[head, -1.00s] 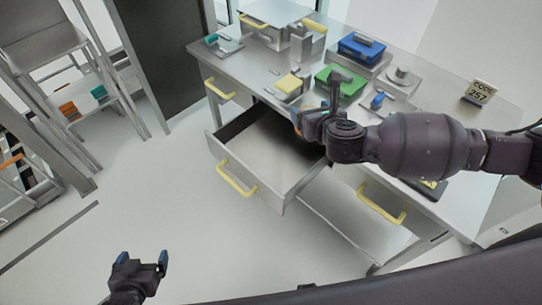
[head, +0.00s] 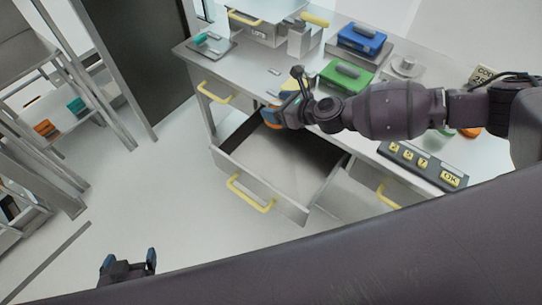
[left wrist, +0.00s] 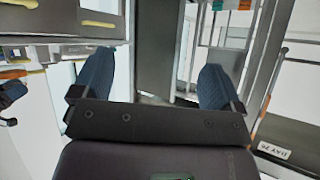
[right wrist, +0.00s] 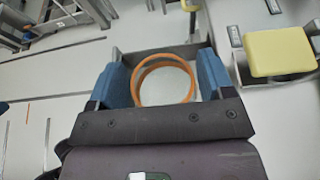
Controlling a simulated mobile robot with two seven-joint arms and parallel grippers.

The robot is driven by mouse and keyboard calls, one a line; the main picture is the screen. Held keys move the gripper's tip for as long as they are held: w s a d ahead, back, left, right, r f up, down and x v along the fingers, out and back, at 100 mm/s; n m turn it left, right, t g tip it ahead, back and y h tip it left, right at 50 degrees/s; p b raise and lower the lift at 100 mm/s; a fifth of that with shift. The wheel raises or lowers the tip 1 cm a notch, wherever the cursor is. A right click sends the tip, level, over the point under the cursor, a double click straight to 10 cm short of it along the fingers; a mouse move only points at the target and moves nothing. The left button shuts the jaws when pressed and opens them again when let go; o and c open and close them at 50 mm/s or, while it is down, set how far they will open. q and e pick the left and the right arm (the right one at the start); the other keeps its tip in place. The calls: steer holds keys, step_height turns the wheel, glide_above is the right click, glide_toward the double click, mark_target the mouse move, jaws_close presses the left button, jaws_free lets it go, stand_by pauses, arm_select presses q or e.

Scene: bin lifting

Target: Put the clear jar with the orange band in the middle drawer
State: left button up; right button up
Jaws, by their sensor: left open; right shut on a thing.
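The clear jar with the orange band (right wrist: 166,82) is between the fingers of my right gripper (right wrist: 165,75) in the right wrist view. The gripper is shut on it. In the head view my right gripper (head: 279,110) is over the back part of the open middle drawer (head: 262,189), and the jar's orange band (head: 271,116) shows at its fingertips. The jar's clear body is hard to see there. The drawer's visible floor is bare. My left gripper (head: 129,264) is open and empty, low over the floor at the lower left, away from the drawer.
The workbench (head: 243,62) carries a blue box (head: 361,40), a green box (head: 346,76) and a keypad panel (head: 423,165). The left drawer's yellow handle (head: 215,92) and the right drawer's handle (head: 387,196) stick out beside the open drawer. Shelving stands at far left.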

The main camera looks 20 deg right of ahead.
steer(key=shift+w+a, duration=0.15)
steer(key=shift+w, duration=0.05)
steer(key=shift+f, duration=0.2)
steer(key=b, duration=0.2)
glide_above(275, 159)
step_height(275, 159, down, 7)
steer(key=shift+r, duration=0.1)
steer(key=shift+f+b, duration=4.05)
steer(key=shift+f, duration=2.45)
arm_select(q)
step_height(275, 159, down, 9)
steer(key=shift+w+f, duration=0.15)
arm_select(e)
steer(key=shift+r, duration=0.15)
